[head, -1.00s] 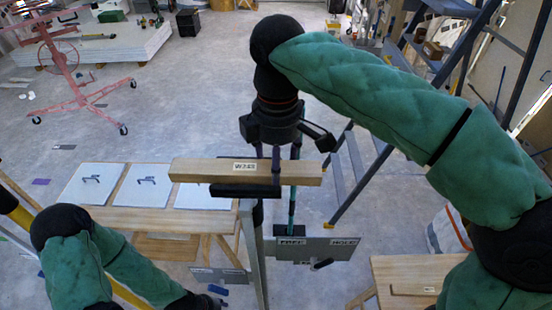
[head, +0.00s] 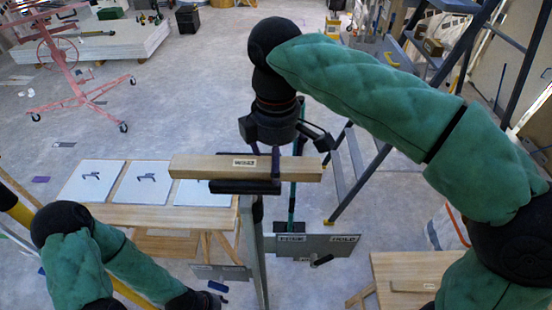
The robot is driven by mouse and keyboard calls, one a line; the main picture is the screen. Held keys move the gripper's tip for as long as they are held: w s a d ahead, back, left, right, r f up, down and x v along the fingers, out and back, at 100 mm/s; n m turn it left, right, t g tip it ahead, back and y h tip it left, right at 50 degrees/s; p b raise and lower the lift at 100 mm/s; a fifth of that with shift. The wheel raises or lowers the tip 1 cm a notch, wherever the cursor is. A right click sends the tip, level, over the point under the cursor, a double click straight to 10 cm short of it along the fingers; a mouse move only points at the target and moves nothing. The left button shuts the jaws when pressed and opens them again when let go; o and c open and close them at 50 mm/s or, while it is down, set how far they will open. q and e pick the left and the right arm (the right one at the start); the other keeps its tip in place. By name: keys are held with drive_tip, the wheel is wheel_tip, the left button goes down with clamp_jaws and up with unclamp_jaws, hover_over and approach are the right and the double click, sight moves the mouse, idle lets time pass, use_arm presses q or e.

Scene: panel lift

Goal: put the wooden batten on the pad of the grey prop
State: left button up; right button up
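The wooden batten (head: 215,168), with a white label, lies level across the middle of the head view. My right gripper (head: 276,162) comes down on it from above, right of the label, with a finger across its near face; it looks shut on the batten. The far finger is mostly hidden. The black pad (head: 240,187) of the grey prop (head: 256,245) shows directly under the batten; I cannot tell whether they touch. The prop's post runs down from the pad. My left arm is folded at the lower left, its gripper out of view.
A wooden bench (head: 150,216) with white sheets stands left of the prop. A grey plate (head: 318,247) with a HOLD label is behind the post to the right. A small wooden table (head: 395,268) is at lower right, and a stepladder (head: 355,170) stands behind.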

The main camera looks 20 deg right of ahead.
drive_tip(key=shift+r+p, duration=0.3)
drive_tip(key=shift+r, duration=0.2)
wheel_tip(320, 180, up, 12)
drive_tip(key=p, duration=0.1)
drive_tip(key=shift+r, duration=0.2)
